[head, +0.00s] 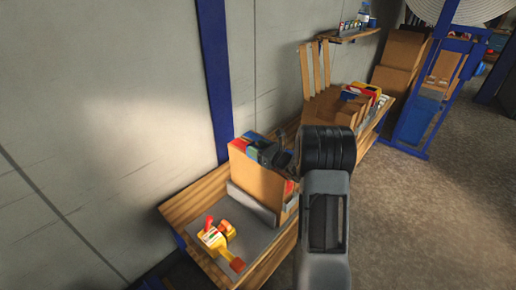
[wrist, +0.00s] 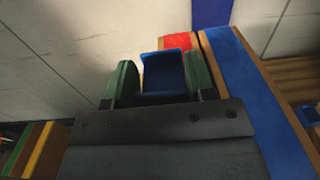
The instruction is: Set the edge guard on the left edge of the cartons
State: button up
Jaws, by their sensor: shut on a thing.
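The cartons (head: 250,178) stand upright as a brown block in a grey holder on the wooden bench, with red, blue and green patches along the top. In the wrist view a brown carton edge with a wide blue strip (wrist: 250,90) runs down the right side. My gripper (wrist: 163,78) is shut on a blue angled piece, the edge guard (wrist: 165,72), held between two green finger pads. In the head view my gripper (head: 268,153) is at the top of the cartons, partly hidden by my arm. Contact between guard and cartons cannot be told.
A yellow and red tape dispenser (head: 216,238) lies on the grey bench mat in front of the cartons. Wooden dividers (head: 315,75) and more boxes stand farther along the bench. A wall with a blue post (head: 214,75) is behind. The floor at right is clear.

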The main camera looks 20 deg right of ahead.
jog(key=shift+f+b, duration=0.45)
jog(key=shift+b, duration=0.05)
jog(key=shift+s+f, duration=0.1)
jog(key=shift+f, duration=0.1)
